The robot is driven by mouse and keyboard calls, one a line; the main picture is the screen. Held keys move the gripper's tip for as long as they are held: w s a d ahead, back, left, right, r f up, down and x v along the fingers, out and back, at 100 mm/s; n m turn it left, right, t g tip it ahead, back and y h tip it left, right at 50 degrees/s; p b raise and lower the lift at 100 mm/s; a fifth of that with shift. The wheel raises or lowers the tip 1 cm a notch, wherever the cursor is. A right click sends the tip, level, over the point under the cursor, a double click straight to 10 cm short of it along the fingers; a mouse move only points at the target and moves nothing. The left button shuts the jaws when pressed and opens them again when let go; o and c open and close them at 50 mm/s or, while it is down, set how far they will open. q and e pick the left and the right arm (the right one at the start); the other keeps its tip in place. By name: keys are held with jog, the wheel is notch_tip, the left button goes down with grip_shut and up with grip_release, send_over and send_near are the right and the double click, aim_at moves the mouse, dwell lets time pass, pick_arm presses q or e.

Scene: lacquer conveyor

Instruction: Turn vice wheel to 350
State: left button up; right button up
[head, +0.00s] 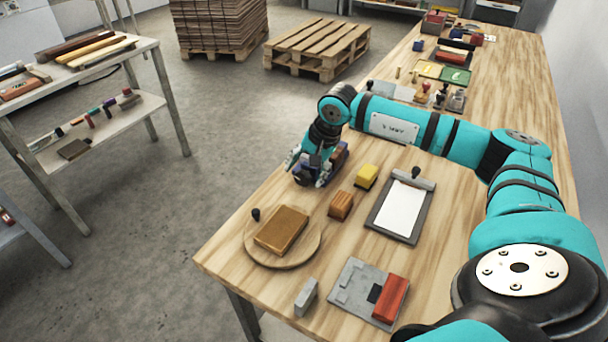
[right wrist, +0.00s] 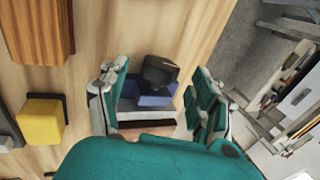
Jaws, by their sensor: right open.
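A small blue-and-dark vice (head: 340,158) stands at the left edge of the wooden table in the head view, partly hidden by my right gripper (head: 311,171). My right gripper points down over it, open. In the right wrist view, the vice's blue body (right wrist: 155,98) and a black rounded part (right wrist: 160,71) show between the two spread fingers of the gripper (right wrist: 156,88). The black part may be the wheel; no scale or number is readable. I cannot tell whether a finger touches it. My left gripper is not in view.
Near the vice are an orange-brown block (head: 341,206), a yellow block (head: 366,176) and a clipboard (head: 426,222). A round board (head: 312,252) with a brown slab lies in front. A grey plate (head: 349,287) with a red block is nearer. Shelves (head: 140,118) stand left across open floor.

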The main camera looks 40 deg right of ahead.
jog(key=v, duration=0.9)
jog(key=shift+s+r, duration=0.2)
jog(key=shift+r, duration=0.1)
